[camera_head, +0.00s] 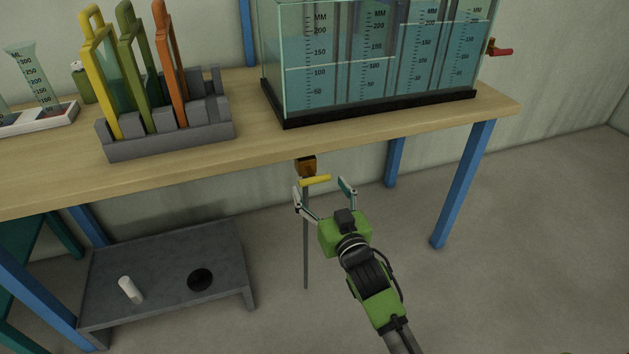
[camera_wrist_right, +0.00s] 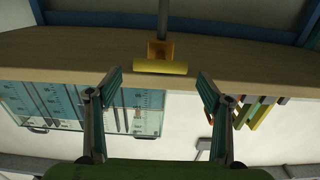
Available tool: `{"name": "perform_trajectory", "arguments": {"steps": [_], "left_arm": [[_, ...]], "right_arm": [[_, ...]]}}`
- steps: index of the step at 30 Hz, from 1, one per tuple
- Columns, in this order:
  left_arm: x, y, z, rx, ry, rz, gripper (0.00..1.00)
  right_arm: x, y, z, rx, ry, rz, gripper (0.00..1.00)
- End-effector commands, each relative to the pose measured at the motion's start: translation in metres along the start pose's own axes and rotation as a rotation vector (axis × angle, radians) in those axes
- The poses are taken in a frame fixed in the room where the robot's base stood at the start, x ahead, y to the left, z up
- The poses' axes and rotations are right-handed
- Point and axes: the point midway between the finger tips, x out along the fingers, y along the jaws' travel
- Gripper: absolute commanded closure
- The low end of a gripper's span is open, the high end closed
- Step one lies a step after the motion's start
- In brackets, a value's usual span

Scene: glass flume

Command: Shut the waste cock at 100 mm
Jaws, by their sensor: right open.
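The waste cock (camera_head: 307,166) is a brass-coloured block under the table's front edge, with a yellow lever (camera_head: 316,181) lying crosswise over the thin vertical pipe (camera_head: 306,245). My right gripper (camera_head: 321,190) is open, its fingers to either side of the lever. In the right wrist view the lever (camera_wrist_right: 160,67) shows just ahead of the open fingertips (camera_wrist_right: 159,79), with a gap on both sides. The glass flume tank (camera_head: 330,95) stands on the table with MM scales. A pale line, seemingly the water surface, lies slightly above the 100 mark at its left. My left gripper is not in view.
The wooden table (camera_head: 230,158) overhangs the cock. A grey rack (camera_head: 165,147) holds yellow, green and orange framed plates. A red-handled crank (camera_head: 500,51) is at the tank's right. A low grey bench (camera_head: 165,265) stands below left. Floor to the right is clear.

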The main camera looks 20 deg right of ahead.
Motion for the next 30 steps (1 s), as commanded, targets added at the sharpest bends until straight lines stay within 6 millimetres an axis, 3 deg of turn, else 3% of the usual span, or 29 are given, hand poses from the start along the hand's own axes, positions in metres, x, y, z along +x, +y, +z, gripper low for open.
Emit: {"name": "perform_trajectory", "arguments": {"steps": [3, 9, 21, 26, 30], "left_arm": [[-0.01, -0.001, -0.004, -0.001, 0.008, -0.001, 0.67], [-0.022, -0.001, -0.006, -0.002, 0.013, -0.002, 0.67], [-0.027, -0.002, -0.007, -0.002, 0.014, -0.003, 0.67], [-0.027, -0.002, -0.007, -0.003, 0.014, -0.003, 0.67], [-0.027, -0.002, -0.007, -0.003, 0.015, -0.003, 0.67]], "right_arm": [[0.021, 0.0, 0.0, -0.001, 0.001, 0.0, 0.28], [0.041, 0.0, 0.001, -0.001, -0.001, -0.001, 0.28], [0.046, 0.0, 0.001, -0.001, -0.001, -0.001, 0.28], [0.046, 0.0, 0.001, 0.0, -0.001, 0.0, 0.67], [0.046, 0.0, 0.001, -0.001, -0.001, 0.0, 0.67]]}}
